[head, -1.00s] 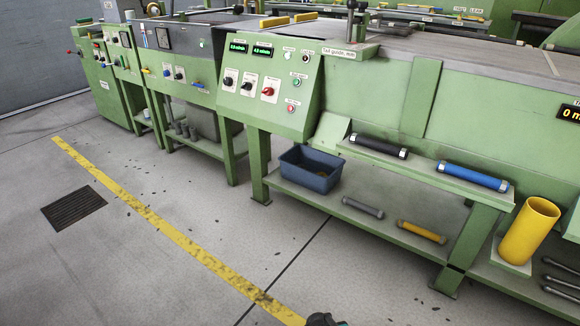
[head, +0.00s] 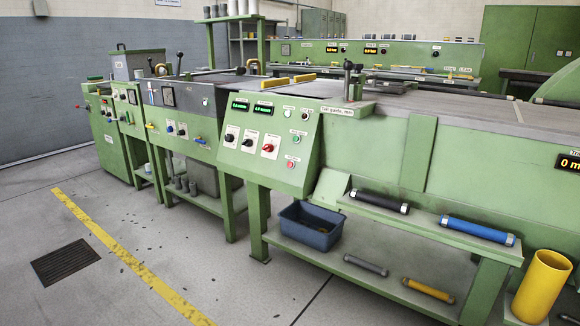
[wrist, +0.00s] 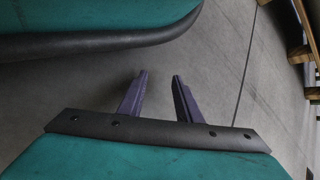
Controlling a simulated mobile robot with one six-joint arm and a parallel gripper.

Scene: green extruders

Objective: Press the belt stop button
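The green control panel (head: 268,138) sits on the front of the long machine, near the middle of the head view. It carries two green displays, several dark and red knobs and several round buttons. A red button (head: 290,164) with a small label is at the panel's lower right. A green button (head: 295,139) and another button (head: 305,116) lie above it; the labels are too small to read. My gripper (wrist: 158,82) shows only in the wrist view. Its two purple fingers are apart with nothing between them, over bare floor, away from the panel.
Below the panel, a shelf holds a blue bin (head: 306,226) and grey and yellow rollers. A black roller (head: 379,201) and a blue roller (head: 477,230) lie on the upper ledge. A yellow tube (head: 541,287) stands at right.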

